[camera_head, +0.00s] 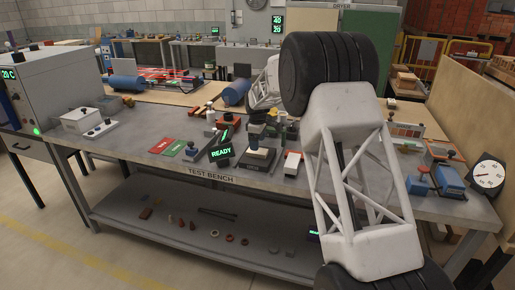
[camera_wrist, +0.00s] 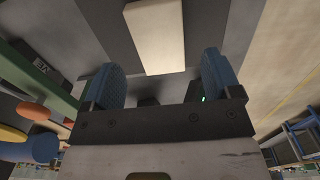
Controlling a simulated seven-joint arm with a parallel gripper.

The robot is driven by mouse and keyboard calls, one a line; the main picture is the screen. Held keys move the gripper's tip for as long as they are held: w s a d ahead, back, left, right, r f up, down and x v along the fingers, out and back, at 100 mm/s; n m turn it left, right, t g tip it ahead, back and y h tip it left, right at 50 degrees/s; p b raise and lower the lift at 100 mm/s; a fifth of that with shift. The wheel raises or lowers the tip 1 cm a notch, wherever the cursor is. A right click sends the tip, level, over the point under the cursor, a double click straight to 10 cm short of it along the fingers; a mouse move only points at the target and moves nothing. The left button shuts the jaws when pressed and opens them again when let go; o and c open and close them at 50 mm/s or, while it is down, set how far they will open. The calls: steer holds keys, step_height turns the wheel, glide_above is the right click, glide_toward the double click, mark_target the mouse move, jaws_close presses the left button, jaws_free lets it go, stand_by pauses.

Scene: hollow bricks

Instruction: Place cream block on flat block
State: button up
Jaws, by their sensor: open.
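A cream block (camera_wrist: 156,38) shows at the top of the wrist view, beyond my fingertips and roughly centred between them. My gripper (camera_wrist: 163,80) is open, with its two blue fingers spread apart and nothing between them. The cream block is apart from both fingers. In the head view my arm stands in front of the bench and I cannot make out the fingertips. A pale block with a red end (camera_head: 292,164) lies on the bench; I cannot tell whether it is the same block. I cannot single out the flat block with certainty.
The test bench (camera_head: 150,137) holds red and green plates, a READY display (camera_head: 221,152) and several small fixtures. A grey cabinet (camera_head: 60,82) stands at the left, a dial gauge (camera_head: 488,175) at the right. The bench's front left is fairly clear.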

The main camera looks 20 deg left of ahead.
step_height(320, 180, up, 8)
stand_by(0.4)
stand_by(0.6)
